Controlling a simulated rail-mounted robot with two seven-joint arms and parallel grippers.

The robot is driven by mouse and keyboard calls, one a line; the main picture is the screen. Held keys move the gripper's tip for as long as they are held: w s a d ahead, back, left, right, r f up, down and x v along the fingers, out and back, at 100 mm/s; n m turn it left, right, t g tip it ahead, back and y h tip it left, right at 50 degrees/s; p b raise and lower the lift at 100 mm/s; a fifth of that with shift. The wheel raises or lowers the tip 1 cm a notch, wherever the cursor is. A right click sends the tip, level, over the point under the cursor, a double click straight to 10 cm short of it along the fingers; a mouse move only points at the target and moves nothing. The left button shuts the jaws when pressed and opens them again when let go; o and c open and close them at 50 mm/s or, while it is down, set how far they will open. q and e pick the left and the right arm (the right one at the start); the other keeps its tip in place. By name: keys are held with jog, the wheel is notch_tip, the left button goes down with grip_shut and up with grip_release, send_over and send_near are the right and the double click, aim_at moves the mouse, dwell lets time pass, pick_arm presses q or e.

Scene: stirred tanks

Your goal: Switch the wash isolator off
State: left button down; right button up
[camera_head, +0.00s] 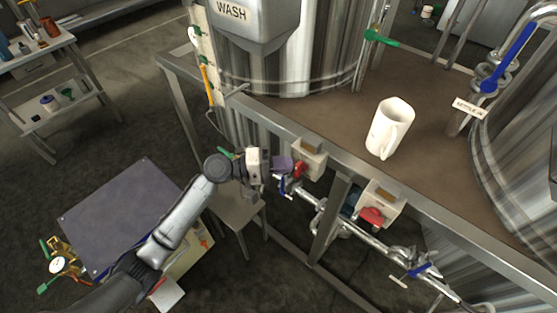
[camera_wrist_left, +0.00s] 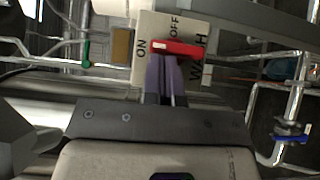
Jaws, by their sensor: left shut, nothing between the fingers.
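The wash isolator (camera_head: 311,155) is a pale box on the bench's front rail. It also shows in the left wrist view (camera_wrist_left: 146,73), marked ON, OFF and WASH. Its red handle (camera_wrist_left: 180,48) lies across the picture there, one end toward ON, with OFF above it. The handle also shows in the head view (camera_head: 299,169). My left gripper (camera_head: 286,163) is shut and empty, its purple fingertips right at the handle. In the left wrist view the fingertips (camera_wrist_left: 166,62) sit just below the handle; whether they touch it I cannot tell. My right gripper is out of view.
A second isolator box (camera_head: 383,198) with a red handle is to the right on the same rail. Pipes with blue-handled valves (camera_head: 418,270) run below. A white jug (camera_head: 390,127) stands on the bench near the WASH tank (camera_head: 290,60).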

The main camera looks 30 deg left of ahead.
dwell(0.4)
pick_arm(q)
jog(key=shift+r+m+p, duration=0.2)
jog(key=shift+m+p, duration=0.1)
jog(key=shift+p, duration=0.35)
jog(key=shift+y, duration=0.3)
